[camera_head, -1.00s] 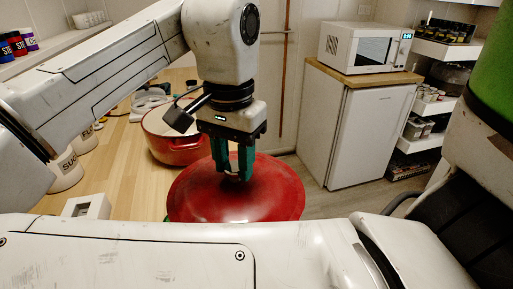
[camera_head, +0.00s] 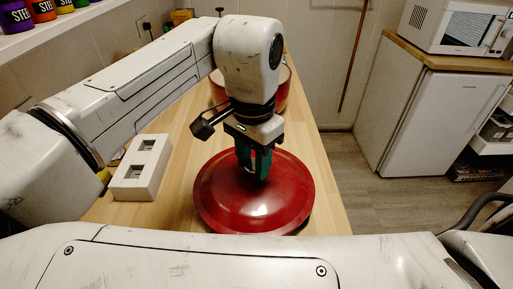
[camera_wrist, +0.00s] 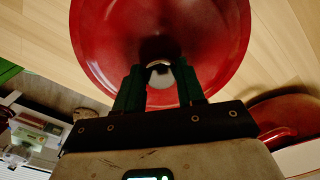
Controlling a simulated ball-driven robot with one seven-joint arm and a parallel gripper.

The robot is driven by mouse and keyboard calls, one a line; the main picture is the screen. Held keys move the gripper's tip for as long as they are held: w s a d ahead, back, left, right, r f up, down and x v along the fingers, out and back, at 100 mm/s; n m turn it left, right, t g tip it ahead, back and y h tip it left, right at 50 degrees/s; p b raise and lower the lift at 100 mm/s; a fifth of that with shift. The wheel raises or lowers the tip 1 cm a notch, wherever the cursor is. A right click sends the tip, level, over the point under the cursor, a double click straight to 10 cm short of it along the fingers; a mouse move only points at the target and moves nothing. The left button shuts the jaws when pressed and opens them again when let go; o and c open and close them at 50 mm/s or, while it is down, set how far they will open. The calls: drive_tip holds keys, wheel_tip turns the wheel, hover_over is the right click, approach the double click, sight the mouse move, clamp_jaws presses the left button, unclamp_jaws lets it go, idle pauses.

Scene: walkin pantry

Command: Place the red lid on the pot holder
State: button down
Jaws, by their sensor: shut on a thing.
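The round red lid (camera_head: 225,200) is in front of me above the wooden counter, with its dome up. It also shows in the wrist view (camera_wrist: 225,45), where it fills the upper middle. My gripper (camera_head: 254,172) points down at the lid's centre, its green fingers closed on the lid's knob (camera_wrist: 158,65). The fingers show on either side of the knob in the wrist view (camera_wrist: 160,88). I cannot tell how high the lid is above the counter. I cannot make out a pot holder in either view.
The red pot (camera_head: 284,92) stands behind my gripper, partly hidden. A white block with two square recesses (camera_head: 155,185) lies left of the lid on the wooden counter (camera_head: 185,150). Colourful jars (camera_head: 43,10) line a shelf. A white fridge (camera_head: 440,125) with a microwave (camera_head: 450,25) stands across the floor.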

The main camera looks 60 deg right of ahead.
sight(253, 165)
drive_tip(key=shift+f, duration=0.35)
drive_tip(key=c, duration=0.7)
unclamp_jaws()
drive_tip(key=shift+f, duration=0.2)
wheel_tip(253, 165, up, 12)
drive_tip(key=shift+r+p, duration=0.2)
drive_tip(key=shift+p, duration=0.5)
